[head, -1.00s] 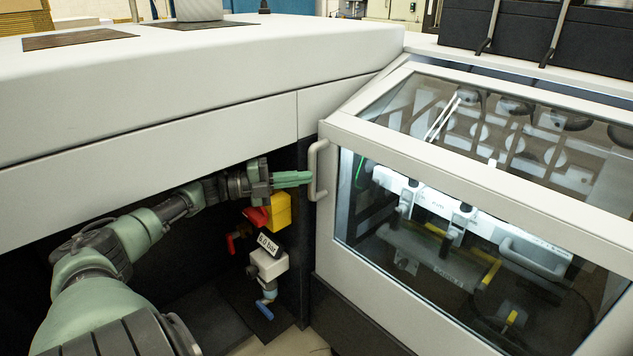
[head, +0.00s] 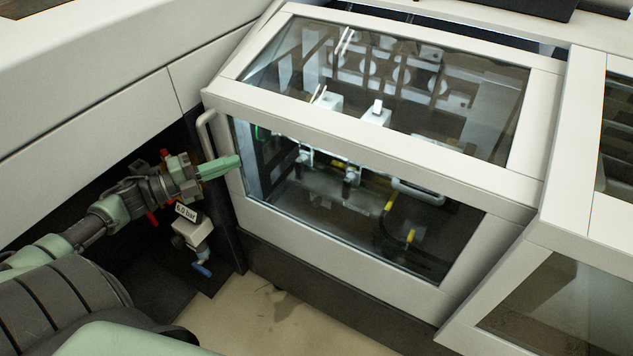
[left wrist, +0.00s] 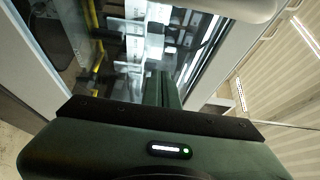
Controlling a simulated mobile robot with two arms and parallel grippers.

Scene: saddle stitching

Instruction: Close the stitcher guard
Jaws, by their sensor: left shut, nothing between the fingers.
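The stitcher guard (head: 370,146) is a pale frame with dark glass panes on its sloped top and its front. Its light handle (head: 204,136) is an upright bar at the guard's left front edge. My left gripper (head: 238,161) is shut and empty, its green fingertips in front of the guard's left frame post, just right of the handle's lower end. I cannot tell whether it touches. In the left wrist view the shut fingers (left wrist: 161,76) point at the glass, with a pale rounded bar at the top right. My right gripper is not in view. Whether the guard is fully down is unclear.
A valve unit with a pressure label (head: 187,212) and a blue lever (head: 202,269) sits in the dark recess below my left gripper. A pale housing (head: 590,250) adjoins the guard at the right.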

